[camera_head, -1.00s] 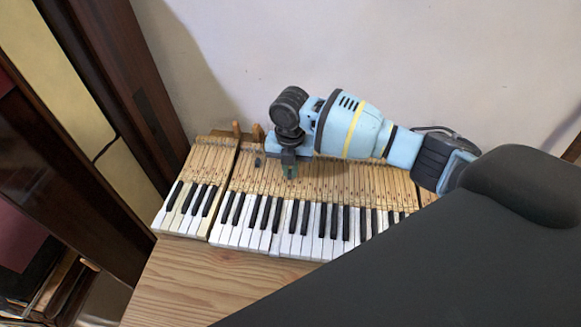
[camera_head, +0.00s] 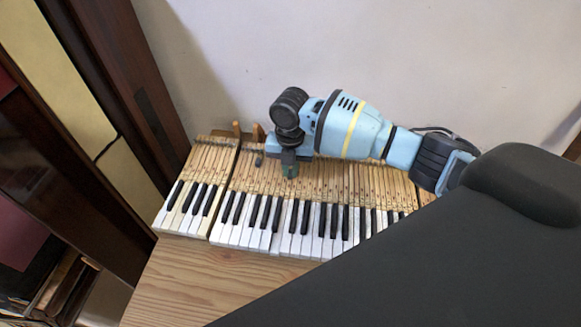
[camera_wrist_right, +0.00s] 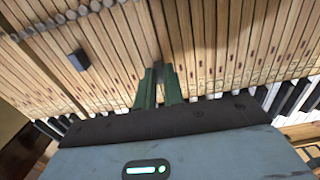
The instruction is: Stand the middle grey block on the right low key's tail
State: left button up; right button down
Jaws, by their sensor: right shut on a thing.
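My right gripper (camera_head: 289,172) points down over the wooden key tails, behind the black and white keys. In the right wrist view its green fingers (camera_wrist_right: 160,88) are shut on a small dark grey block (camera_wrist_right: 159,70), which is mostly hidden between the fingertips. I cannot tell whether this block touches the wood below it. Another dark grey block (camera_head: 258,161) sits on the tails to the left of the gripper. It also shows in the right wrist view (camera_wrist_right: 79,60). I cannot pick out a third block or the low keys. My left gripper is not in view.
The keyboard (camera_head: 288,241) lies on a wooden table (camera_head: 190,283) with a bare front left area. A pale wall (camera_head: 390,50) is close behind, and dark wooden panels (camera_head: 115,75) stand at the left.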

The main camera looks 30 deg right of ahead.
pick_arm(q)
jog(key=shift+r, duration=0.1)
pick_arm(e)
jog(key=shift+f, duration=0.35)
dwell(0.7)
jog(key=c, duration=1.8)
grip_release()
jog(key=shift+c, duration=0.2)
jog(key=shift+r, duration=0.1)
